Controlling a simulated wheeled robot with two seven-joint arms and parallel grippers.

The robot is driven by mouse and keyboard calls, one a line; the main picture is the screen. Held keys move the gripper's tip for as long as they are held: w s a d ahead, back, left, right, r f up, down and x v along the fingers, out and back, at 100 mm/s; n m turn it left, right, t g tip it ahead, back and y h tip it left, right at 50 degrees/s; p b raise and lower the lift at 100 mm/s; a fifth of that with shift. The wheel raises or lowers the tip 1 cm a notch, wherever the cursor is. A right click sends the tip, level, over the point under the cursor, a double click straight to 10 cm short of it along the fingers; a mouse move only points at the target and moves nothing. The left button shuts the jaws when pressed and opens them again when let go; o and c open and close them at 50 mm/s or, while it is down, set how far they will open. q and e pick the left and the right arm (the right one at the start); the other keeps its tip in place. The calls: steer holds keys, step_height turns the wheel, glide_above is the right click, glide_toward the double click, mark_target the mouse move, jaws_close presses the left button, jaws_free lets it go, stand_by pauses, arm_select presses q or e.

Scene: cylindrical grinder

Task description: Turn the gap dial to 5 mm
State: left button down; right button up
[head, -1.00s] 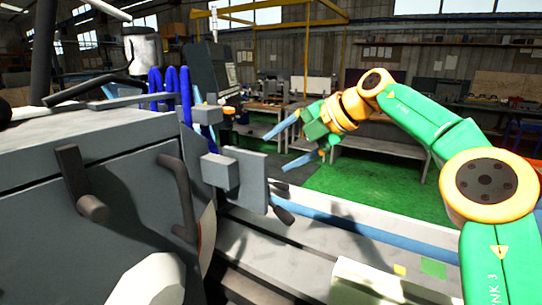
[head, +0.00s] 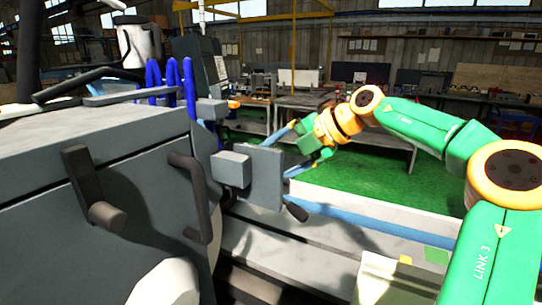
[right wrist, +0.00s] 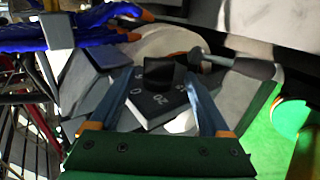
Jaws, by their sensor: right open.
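The gap dial shows in the right wrist view as a black knob (right wrist: 163,76) on a dark plate (right wrist: 158,103) with white marks, among them 20 and 0. My right gripper (right wrist: 162,76) is open, with one blue finger on each side of the knob; I cannot tell whether they touch it. The knob's pointer and exact setting are not readable. In the head view my right gripper (head: 279,157) is at the far edge of a grey panel (head: 264,180) on the machine, which hides any dial there. My left gripper is not in view.
A grey box (head: 231,169) joins the panel on its near side. The grinder's grey housing (head: 110,150) with dark handles fills the left. Blue hoses (head: 172,82) rise behind it.

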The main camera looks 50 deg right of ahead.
steer(key=shift+w+a+f, duration=0.15)
steer(key=shift+w+f, duration=0.1)
steer(key=shift+w, duration=0.2)
steer(key=shift+s, duration=0.1)
jaws_close()
steer(key=shift+r+g+h+p, duration=0.3)
steer(key=shift+r+g+p, duration=0.15)
steer(key=shift+g+p, duration=0.6)
steer(key=shift+w+f+g, duration=0.25)
steer(key=shift+g, duration=0.1)
steer(key=shift+w+a+r+g+h, duration=0.1)
steer(key=shift+g+h, duration=0.15)
steer(key=shift+g, duration=0.4)
steer(key=shift+w+a+r+g+h, duration=0.1)
steer(key=shift+g+h, duration=0.15)
steer(key=shift+g, duration=0.4)
jaws_free()
steer(key=shift+d, duration=0.15)
